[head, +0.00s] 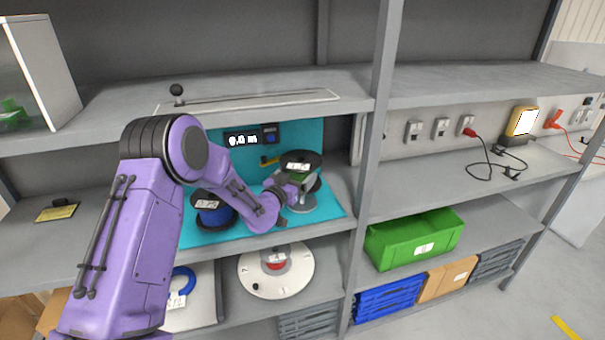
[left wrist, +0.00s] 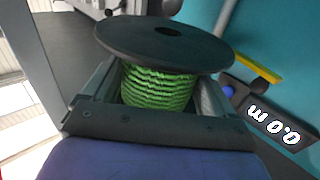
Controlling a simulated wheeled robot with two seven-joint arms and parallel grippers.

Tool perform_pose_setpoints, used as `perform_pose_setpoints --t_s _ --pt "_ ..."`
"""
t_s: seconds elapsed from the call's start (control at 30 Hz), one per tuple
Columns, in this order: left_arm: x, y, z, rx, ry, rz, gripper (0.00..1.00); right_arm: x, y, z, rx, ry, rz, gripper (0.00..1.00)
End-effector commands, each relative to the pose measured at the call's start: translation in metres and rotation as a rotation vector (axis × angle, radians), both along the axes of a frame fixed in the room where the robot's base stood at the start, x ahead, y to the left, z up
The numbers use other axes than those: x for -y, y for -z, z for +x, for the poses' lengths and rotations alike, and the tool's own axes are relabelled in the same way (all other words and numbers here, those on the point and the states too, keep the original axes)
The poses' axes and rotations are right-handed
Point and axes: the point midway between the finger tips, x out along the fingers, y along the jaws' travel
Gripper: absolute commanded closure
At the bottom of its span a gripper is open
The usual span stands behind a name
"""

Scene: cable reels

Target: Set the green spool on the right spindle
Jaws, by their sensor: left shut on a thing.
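The green spool (head: 301,160) has black flanges and green cable wound between them. It is held upright over the right side of the teal mat on the middle shelf. My left gripper (head: 293,182) is shut on it. In the left wrist view the green spool (left wrist: 160,86) sits between the two fingers, its top flange with a centre hole facing up. A light grey round base (head: 302,204) shows below the spool; the right spindle's post is hidden, so I cannot tell whether the spool is around it. My right gripper is not in view.
A blue spool (head: 213,211) stands on the left of the teal mat (head: 332,202). A meter display (head: 243,139) is behind. The upper shelf (head: 240,88) is close above, and a grey upright post (head: 376,120) stands at the right. A white reel (head: 262,280) lies below.

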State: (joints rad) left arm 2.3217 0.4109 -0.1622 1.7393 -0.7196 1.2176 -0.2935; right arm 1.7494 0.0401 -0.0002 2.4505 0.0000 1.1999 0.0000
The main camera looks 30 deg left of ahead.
Motion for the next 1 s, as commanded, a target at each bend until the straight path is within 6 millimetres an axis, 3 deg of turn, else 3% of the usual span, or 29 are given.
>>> perform_pose_setpoints --t_s 1.0 --pt "0.0072 -0.0001 -0.0003 0.003 0.006 0.000 0.74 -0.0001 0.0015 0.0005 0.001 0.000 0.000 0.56"
